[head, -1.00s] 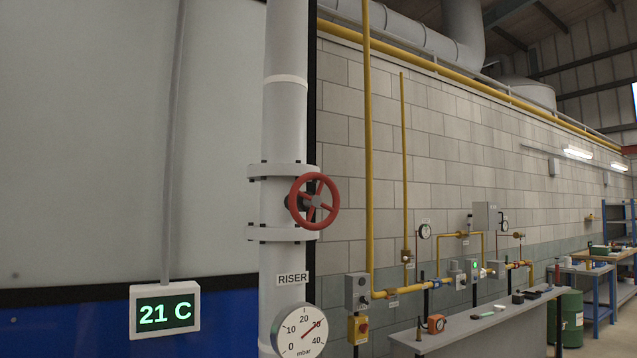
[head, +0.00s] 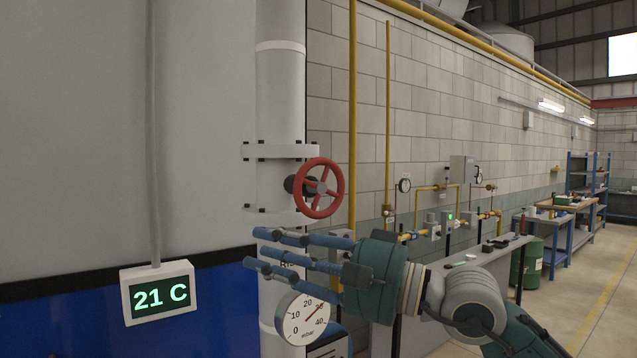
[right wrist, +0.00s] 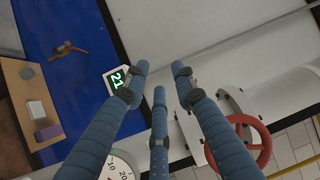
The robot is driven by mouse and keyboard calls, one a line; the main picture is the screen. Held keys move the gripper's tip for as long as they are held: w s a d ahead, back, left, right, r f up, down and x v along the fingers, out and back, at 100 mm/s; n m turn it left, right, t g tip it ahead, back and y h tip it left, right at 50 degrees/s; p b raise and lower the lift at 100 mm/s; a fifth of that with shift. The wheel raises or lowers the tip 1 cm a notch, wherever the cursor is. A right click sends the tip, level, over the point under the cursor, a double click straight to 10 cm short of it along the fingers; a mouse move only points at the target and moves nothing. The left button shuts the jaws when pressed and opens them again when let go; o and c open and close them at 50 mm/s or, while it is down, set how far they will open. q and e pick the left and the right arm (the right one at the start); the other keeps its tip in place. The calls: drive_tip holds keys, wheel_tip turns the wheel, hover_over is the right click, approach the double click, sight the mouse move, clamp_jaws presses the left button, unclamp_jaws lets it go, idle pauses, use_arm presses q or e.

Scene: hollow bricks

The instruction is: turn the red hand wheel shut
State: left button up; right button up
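The red hand wheel (head: 321,188) sits on a grey valve on the vertical riser pipe (head: 281,95), in the middle of the head view. In the right wrist view the wheel (right wrist: 264,140) shows at the lower right, beside the fingers. My right gripper (head: 258,249) reaches in from the lower right, its blue fingers pointing left, spread and empty. It is below the wheel and does not appear to touch it. In the right wrist view the gripper (right wrist: 160,76) has its fingers apart with nothing between them. My left gripper is not in view.
A round pressure gauge (head: 304,318) is on the riser below my fingers. A display reading 21 C (head: 158,292) hangs on the left. Yellow gas pipes (head: 353,120) run along the block wall at the right. A bench and a green drum (head: 527,262) stand farther right.

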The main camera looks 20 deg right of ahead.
drive_tip(key=w+d+r+n+t+h, duration=0.25)
drive_tip(key=d+r+h, duration=0.25)
drive_tip(key=d, duration=0.3)
drive_tip(key=n+t+h, duration=0.1)
drive_tip(key=t+h, duration=0.2)
drive_tip(key=h, duration=0.1)
approach(322, 190)
drive_tip(key=shift+g, duration=0.25)
drive_tip(key=p+x, duration=0.2)
drive_tip(key=x, duration=0.1)
drive_tip(key=p+x, duration=0.2)
drive_tip(key=x, duration=0.1)
drive_tip(key=p+x, duration=0.2)
drive_tip(key=x, duration=0.1)
drive_tip(key=shift+w+r, duration=0.25)
drive_tip(key=shift+r, duration=0.15)
drive_tip(key=shift+w+a+f+p, duration=0.1)
drive_tip(key=shift+w+a+p, duration=0.15)
drive_tip(key=shift+w, duration=0.2)
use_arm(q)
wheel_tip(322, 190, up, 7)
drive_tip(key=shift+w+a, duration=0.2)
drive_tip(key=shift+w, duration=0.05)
use_arm(e)
drive_tip(key=shift+w, duration=0.1)
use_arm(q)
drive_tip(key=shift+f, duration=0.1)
use_arm(e)
drive_tip(key=shift+f, duration=0.1)
clamp_jaws()
